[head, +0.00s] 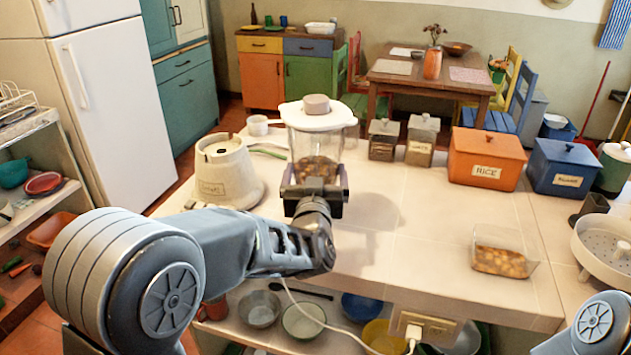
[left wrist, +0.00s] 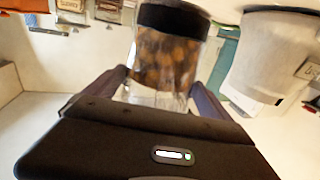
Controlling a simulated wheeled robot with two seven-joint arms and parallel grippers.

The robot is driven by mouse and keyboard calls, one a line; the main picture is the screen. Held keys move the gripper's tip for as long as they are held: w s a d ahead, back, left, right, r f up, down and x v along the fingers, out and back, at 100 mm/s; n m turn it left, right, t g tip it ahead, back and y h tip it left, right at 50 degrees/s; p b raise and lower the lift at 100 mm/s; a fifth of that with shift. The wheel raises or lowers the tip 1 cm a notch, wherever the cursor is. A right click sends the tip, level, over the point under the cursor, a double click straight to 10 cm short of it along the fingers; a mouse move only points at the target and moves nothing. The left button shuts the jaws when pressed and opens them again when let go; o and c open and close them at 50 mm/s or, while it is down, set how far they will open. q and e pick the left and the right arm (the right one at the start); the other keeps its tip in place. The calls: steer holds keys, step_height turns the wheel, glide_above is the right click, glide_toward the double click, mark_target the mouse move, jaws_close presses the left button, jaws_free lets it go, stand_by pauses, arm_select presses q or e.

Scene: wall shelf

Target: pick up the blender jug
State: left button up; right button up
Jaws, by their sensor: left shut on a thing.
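The blender jug (head: 314,143) is clear, with a white lid and brown chunks inside. It stands upright in the head view, over the counter and to the right of the cream blender base (head: 226,174), apart from it. My left gripper (head: 315,188) is shut on the jug's lower part. In the left wrist view its two dark fingers (left wrist: 160,92) lie on either side of the jug (left wrist: 165,60), whose black collar shows at the top. My arm hides the jug's bottom, so I cannot tell its gap from the counter. My right gripper is out of view.
On the tiled counter (head: 420,262) are two small canisters (head: 402,140), an orange rice box (head: 486,158), a blue box (head: 565,172) and a glass dish of chunks (head: 502,258). The counter's middle is clear.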

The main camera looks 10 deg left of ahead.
mark_target(316, 167)
arm_select(q)
steer(key=shift+r+p, duration=0.3)
steer(key=shift+r, duration=2.5)
